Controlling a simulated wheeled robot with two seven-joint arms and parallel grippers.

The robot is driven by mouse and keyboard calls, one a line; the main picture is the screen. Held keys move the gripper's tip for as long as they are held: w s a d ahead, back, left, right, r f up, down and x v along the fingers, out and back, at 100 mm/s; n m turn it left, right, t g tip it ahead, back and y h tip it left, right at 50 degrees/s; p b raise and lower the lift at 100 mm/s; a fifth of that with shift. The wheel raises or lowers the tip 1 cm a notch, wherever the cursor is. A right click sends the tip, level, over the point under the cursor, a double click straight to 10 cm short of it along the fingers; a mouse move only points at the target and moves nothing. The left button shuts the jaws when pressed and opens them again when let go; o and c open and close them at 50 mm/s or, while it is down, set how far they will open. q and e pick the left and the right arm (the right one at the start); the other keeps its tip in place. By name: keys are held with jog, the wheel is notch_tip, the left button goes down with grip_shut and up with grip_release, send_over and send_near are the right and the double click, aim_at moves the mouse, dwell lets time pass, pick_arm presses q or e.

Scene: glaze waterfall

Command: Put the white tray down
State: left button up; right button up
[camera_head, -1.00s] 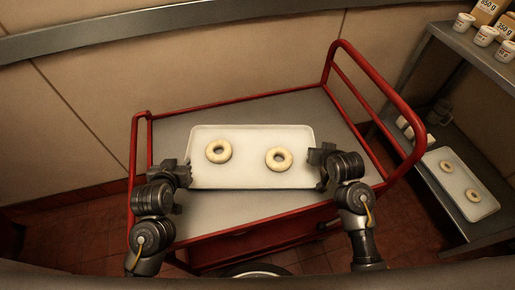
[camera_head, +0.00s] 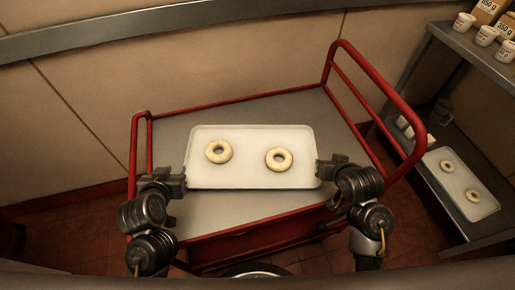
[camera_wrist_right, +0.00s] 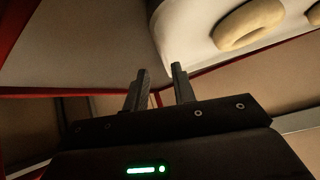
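The white tray (camera_head: 250,178) rests flat on the grey top of the red-framed cart, with two pale ring-shaped doughs, a left one (camera_head: 218,152) and a right one (camera_head: 279,159), on it. My left gripper (camera_head: 176,183) is at the tray's near left corner, looks open, and seems clear of the rim. My right gripper (camera_head: 324,170) is at the tray's right end. In the right wrist view its two fingers (camera_wrist_right: 160,88) stand apart with nothing between them, and the tray's edge (camera_wrist_right: 176,50) is just beyond the fingertips.
The cart (camera_head: 215,215) has red rails (camera_head: 385,95) around it, the tall one at right. A metal shelf at right holds several white jars (camera_head: 484,36) on top and a second tray (camera_head: 462,188) with two rings below. Free cart top lies behind and in front of the tray.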

jog(key=s, duration=0.6)
jog(key=s+d, duration=0.1)
jog(key=s, duration=0.2)
dwell(0.4)
